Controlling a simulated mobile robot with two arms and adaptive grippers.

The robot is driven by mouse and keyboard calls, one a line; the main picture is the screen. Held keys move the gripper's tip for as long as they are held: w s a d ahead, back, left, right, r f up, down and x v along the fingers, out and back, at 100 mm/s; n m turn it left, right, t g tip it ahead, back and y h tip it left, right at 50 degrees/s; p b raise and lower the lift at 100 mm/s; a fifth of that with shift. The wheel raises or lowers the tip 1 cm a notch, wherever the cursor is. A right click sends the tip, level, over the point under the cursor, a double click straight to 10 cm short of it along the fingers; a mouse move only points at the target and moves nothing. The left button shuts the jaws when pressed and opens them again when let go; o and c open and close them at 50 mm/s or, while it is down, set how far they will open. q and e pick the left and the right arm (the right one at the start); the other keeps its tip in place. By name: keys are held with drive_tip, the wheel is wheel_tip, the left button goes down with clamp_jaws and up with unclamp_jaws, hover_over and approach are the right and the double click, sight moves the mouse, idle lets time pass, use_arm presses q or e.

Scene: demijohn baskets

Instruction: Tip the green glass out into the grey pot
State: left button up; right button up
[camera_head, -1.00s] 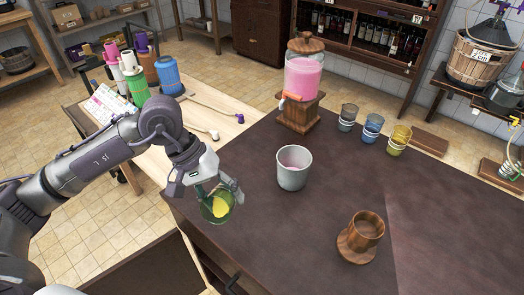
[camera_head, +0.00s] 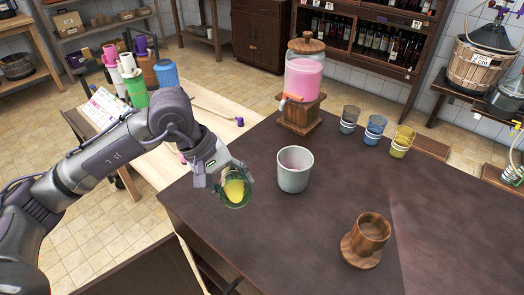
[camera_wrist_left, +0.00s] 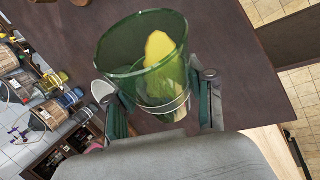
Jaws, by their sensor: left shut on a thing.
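The green glass (camera_head: 236,198) is held in my left gripper (camera_head: 226,177), tilted with its mouth facing the camera, near the table's left edge. Something yellow is inside it. The left wrist view shows the glass (camera_wrist_left: 143,52) between the two fingers (camera_wrist_left: 160,108), with the yellow thing in it. The grey pot (camera_head: 293,170) stands upright on the dark table, to the right of the glass and apart from it. My right gripper is in no view.
A wooden cup on a saucer (camera_head: 361,245) stands at the front right. A pink-filled dispenser (camera_head: 303,85) on a wooden stand and several coloured glasses (camera_head: 375,128) stand along the back. The table (camera_head: 300,230) is bare between the pot and the wooden cup.

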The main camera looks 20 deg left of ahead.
use_arm(q)
drive_tip(key=shift+w+d+f+n+t+y+b, duration=0.15)
drive_tip(key=shift+w+n+t+b, duration=0.15)
drive_tip(key=shift+w+n, duration=0.35)
drive_tip(key=shift+w+d+f+n+t+y+b, duration=0.1)
drive_tip(key=shift+w+n+t+y+b, duration=0.1)
drive_tip(key=shift+w+n+b, duration=0.35)
drive_tip(key=shift+w+d+f+n+t+y+b, duration=0.1)
drive_tip(key=shift+w+n+t+y+b, duration=0.1)
drive_tip(key=shift+w+n, duration=0.55)
drive_tip(key=w+d+f+n+t+y+b, duration=0.1)
drive_tip(key=w+n+y+b, duration=0.3)
drive_tip(key=w+n, duration=0.7)
drive_tip(key=shift+w+d+y, duration=0.45)
drive_tip(key=shift+d+y, duration=0.1)
drive_tip(key=shift+y, duration=0.1)
drive_tip(key=shift+d+r+y+p, duration=0.1)
drive_tip(key=shift+r+y+p, duration=0.1)
drive_tip(key=shift+y+p, duration=0.35)
idle(0.4)
